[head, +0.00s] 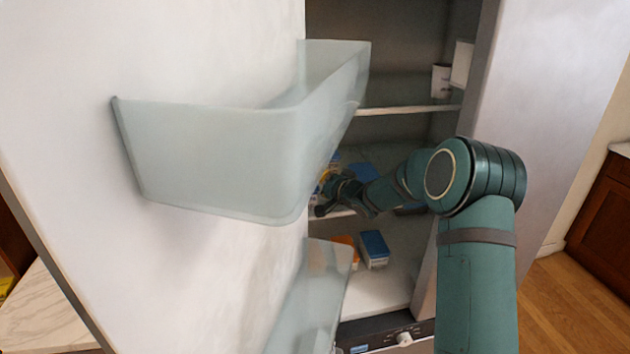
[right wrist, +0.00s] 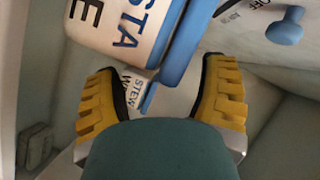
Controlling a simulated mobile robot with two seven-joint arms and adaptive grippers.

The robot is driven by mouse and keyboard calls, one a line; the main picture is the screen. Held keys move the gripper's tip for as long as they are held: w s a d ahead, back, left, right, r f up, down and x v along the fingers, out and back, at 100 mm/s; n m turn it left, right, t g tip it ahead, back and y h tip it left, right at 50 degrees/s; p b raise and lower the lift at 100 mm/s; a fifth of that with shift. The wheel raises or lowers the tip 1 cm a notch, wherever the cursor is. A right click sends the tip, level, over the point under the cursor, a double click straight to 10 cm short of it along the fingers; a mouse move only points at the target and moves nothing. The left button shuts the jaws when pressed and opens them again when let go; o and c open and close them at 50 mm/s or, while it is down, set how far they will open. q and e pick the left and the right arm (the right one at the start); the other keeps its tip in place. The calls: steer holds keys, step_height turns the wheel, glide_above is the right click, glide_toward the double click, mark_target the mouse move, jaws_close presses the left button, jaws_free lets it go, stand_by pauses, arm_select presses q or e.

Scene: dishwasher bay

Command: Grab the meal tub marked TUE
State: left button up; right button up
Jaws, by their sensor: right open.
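In the right wrist view, a white tub with blue edging (right wrist: 120,22) lies just past my fingertips, at the top. Its cut-off lettering shows "STA" and "E", which fits TUE, but the whole day word is not in view. A second white and blue tub marked "STEW" (right wrist: 140,88), with a partly hidden day starting with W, shows behind and below it. My right gripper (right wrist: 163,72) is open, its yellow fingers apart with nothing gripped. In the head view, my right gripper (head: 340,195) reaches into the fridge at the middle shelf. My left gripper is not in view.
The open fridge door with its clear bin (head: 215,160) stands left of my arm. Blue and orange boxes (head: 374,247) sit on a lower shelf. A white cup (head: 440,82) stands on the upper shelf. A blue knob (right wrist: 285,28) by "OFF" is at upper right.

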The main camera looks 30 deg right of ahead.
steer(key=shift+x, duration=0.95)
